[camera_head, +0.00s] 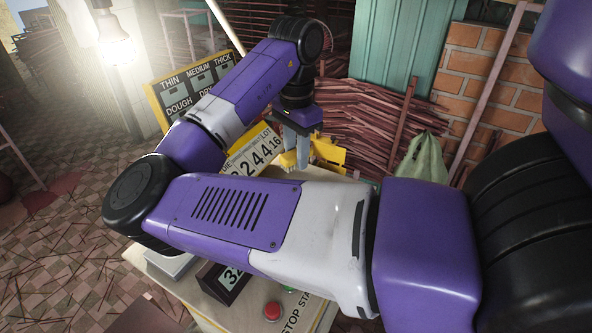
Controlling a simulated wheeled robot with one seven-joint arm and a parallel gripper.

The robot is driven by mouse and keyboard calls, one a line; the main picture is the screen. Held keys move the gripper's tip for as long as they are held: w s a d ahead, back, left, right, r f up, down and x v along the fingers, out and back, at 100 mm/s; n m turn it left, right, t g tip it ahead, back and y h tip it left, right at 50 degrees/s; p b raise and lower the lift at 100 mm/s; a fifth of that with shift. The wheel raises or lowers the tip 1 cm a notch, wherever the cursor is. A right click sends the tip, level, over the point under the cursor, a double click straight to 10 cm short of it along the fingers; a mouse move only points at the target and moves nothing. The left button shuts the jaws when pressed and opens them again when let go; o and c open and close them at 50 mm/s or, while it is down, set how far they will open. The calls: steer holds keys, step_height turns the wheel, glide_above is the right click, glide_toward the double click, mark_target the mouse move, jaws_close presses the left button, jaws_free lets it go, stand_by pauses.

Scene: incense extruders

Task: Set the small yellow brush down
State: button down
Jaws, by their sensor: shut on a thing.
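My gripper (302,158) points down over the far part of the worktable, beyond my bent arm. It is shut on the small yellow brush (288,160), of which only a small yellow piece shows at the fingertips. The brush's bristles and lower end cannot be made out. I cannot tell whether it touches the surface below.
A yellow part (329,152) stands right of the fingers. A number board (252,156) is to their left, behind my arm. The worktable (325,173) carries a red button (272,310) and a dark display (226,280) near the front. My arm hides much of the tabletop.

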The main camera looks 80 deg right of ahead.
steer(key=shift+f, duration=2.6)
steer(key=shift+f, duration=0.1)
steer(key=c, duration=1.1)
jaws_free()
step_height(320, 180, up, 12)
steer(key=shift+b, duration=0.4)
